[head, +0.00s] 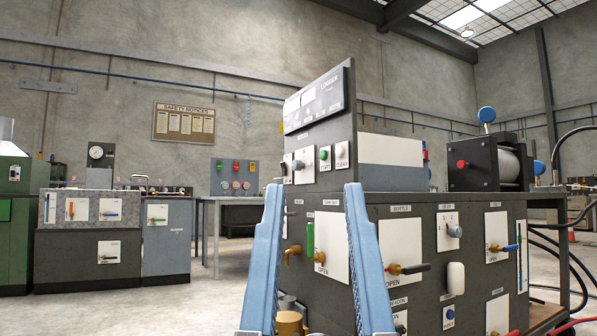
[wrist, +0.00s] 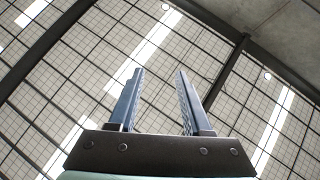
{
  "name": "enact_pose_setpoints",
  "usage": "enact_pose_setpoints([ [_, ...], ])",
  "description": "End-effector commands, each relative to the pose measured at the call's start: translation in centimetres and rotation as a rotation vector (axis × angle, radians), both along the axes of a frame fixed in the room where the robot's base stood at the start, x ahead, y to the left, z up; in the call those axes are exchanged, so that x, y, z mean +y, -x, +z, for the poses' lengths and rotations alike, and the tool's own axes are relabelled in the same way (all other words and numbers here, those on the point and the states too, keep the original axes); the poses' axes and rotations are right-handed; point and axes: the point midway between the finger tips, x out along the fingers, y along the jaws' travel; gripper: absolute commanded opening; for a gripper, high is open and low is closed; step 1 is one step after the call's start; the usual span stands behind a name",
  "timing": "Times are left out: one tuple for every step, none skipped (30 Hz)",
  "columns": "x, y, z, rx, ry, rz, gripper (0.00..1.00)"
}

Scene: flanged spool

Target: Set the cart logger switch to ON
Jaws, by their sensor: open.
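A grey cart (head: 400,215) with several labelled controls stands in front of me at centre right in the head view. Its raised logger panel (head: 318,98) has a display and small lettering. Below it are a white plate with a knob (head: 299,165), a green button (head: 325,154) marked START and a white button (head: 342,151) that seems marked CLEAR. I cannot tell which control is the logger switch or how it is set. My gripper (head: 312,190) is open and empty, fingers upward, in front of the cart and apart from these controls. The wrist view shows its fingers (wrist: 160,73) against the roof.
The cart front carries a brass tap (head: 291,254), valve levers (head: 408,268) and a rotary knob (head: 454,230). A black-framed roller machine (head: 489,163) stands on its top. Dark hoses hang at the right. Benches (head: 88,240) stand at the left, with open floor between.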

Motion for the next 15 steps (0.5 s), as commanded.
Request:
enact_pose_setpoints([
  [0.0,0.0,0.0,0.000,0.000,0.000,0.39],
  [0.0,0.0,0.1,0.000,0.000,0.000,0.34],
  [0.0,0.0,0.3,0.000,0.000,0.000,0.27],
  [0.0,0.0,0.5,0.000,0.000,0.000,0.21],
  [0.0,0.0,0.8,0.000,0.000,0.000,0.16],
  [0.0,0.0,1.3,0.000,0.000,0.000,0.09],
  [0.0,0.0,1.8,0.000,0.000,0.000,0.03],
  [0.0,0.0,2.3,0.000,0.000,0.000,0.00],
  [0.0,0.0,3.2,0.000,0.000,0.000,0.00],
  [0.0,0.0,3.9,0.000,-0.001,0.001,0.00],
  [0.0,0.0,4.7,0.000,-0.001,0.001,0.00],
  [0.0,0.0,5.9,0.000,-0.001,0.001,0.00],
  [0.0,0.0,6.9,0.000,-0.001,0.001,0.00],
  [0.0,0.0,7.9,0.000,-0.001,0.001,0.00],
  [0.0,0.0,9.3,0.000,-0.001,0.001,0.00],
])
